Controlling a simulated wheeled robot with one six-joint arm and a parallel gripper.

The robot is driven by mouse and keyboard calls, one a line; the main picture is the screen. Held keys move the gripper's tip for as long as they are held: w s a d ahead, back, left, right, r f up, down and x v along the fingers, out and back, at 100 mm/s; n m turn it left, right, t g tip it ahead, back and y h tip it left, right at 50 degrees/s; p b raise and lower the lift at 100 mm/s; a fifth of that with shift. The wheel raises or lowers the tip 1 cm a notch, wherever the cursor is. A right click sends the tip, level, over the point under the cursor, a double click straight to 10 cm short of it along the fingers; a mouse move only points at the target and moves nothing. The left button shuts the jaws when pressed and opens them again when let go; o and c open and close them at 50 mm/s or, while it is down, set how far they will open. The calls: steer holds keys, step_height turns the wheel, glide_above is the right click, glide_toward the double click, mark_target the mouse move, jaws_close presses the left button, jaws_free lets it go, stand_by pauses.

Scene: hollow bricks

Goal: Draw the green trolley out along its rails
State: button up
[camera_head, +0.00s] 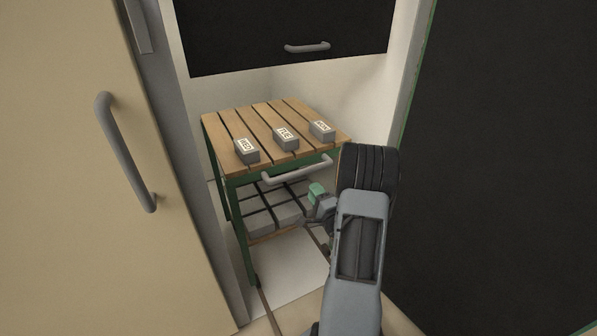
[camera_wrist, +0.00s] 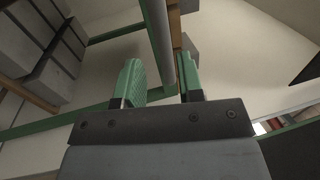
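The green trolley (camera_head: 222,193) stands in a recess, with a slatted wooden top (camera_head: 243,123) and a grey bar handle (camera_head: 297,173) across its front. My gripper (camera_head: 318,197) is just below the handle's right end in the head view, its far side partly hidden by my arm. In the wrist view my gripper (camera_wrist: 162,85) is open, its two green-padded fingers apart. A grey bar, apparently the handle (camera_wrist: 171,35), runs toward the gap, nearer the right finger; I cannot tell whether it touches. Rails (camera_head: 266,308) run along the floor in front.
Three small labelled grey blocks (camera_head: 286,139) sit on the trolley top. Several grey bricks (camera_head: 262,221) fill its lower shelf. A beige door with a handle (camera_head: 125,152) stands left, a dark panel (camera_head: 490,160) right. A dark cabinet (camera_head: 285,30) hangs above.

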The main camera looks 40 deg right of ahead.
steer(key=x, duration=1.1)
steer(key=shift+w, duration=0.35)
steer(key=shift+r, duration=0.1)
steer(key=shift+c, duration=0.3)
jaws_close()
